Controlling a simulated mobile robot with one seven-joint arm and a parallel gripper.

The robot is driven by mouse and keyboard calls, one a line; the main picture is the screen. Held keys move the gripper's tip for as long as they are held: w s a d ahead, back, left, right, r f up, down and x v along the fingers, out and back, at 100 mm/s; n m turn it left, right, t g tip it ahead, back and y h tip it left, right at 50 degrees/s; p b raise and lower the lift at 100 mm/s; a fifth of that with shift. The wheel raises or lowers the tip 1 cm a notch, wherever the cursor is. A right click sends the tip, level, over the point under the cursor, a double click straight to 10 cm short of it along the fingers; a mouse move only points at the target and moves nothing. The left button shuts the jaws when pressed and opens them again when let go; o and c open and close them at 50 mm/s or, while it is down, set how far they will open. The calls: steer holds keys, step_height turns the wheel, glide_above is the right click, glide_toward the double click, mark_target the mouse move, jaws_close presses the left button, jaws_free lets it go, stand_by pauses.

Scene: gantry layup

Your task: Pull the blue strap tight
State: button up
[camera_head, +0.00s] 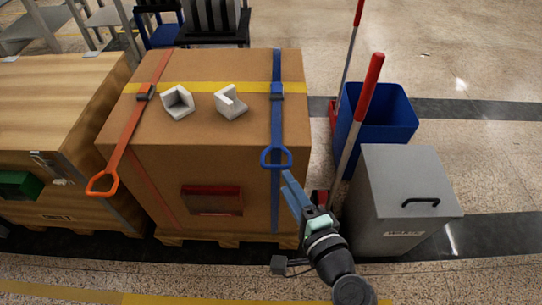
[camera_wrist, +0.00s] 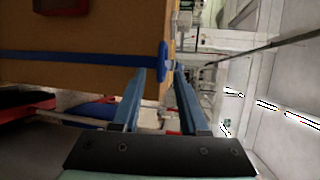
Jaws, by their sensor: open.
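The blue strap (camera_head: 277,120) runs over the top of a large brown box (camera_head: 215,70) and down its front face. In the wrist view the strap (camera_wrist: 80,58) crosses sideways and the handle (camera_wrist: 164,62) appears at the tips of the two blue fingers (camera_wrist: 168,75). I cannot tell whether they touch it.
An orange strap (camera_head: 128,125) with its own handle (camera_head: 102,184) is on the box's left. Two white corner pieces (camera_head: 231,103) lie on top. A grey bin (camera_head: 400,195), a blue bucket (camera_head: 385,118) and red-handled poles (camera_head: 372,75) stand close at the right. A wooden crate (camera_head: 60,90) stands left.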

mark_target(275, 166)
steer(key=b+x, duration=0.2)
steer(key=x, duration=0.8)
steer(key=shift+w+a, duration=0.15)
jaws_close()
stand_by(1.0)
